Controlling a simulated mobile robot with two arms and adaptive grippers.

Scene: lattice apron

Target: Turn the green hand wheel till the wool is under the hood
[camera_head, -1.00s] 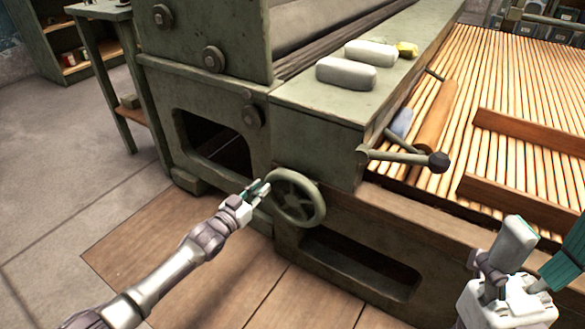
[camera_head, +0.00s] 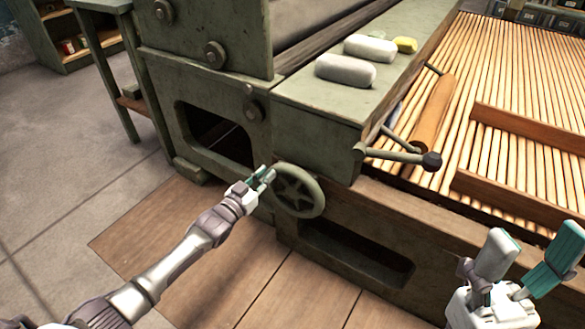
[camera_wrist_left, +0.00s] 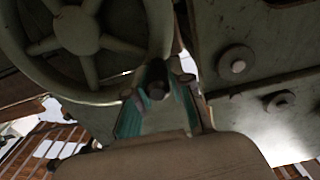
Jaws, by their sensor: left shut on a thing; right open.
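The green hand wheel (camera_head: 298,190) is mounted upright on the front of the green machine. My left gripper (camera_head: 266,178) is shut on the left part of its rim. In the left wrist view the wheel (camera_wrist_left: 82,40) fills the upper left, and the left gripper (camera_wrist_left: 155,88) has the rim between its fingers. My right gripper (camera_head: 520,262) is open and empty at the lower right, clear of the machine. The slatted lattice apron (camera_head: 500,80) shows to the right of the machine.
A lever with a dark knob (camera_head: 431,161) sticks out to the right above the wheel. Wooden bars (camera_head: 530,128) lie across the slats. A green stand (camera_head: 105,60) is at the left.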

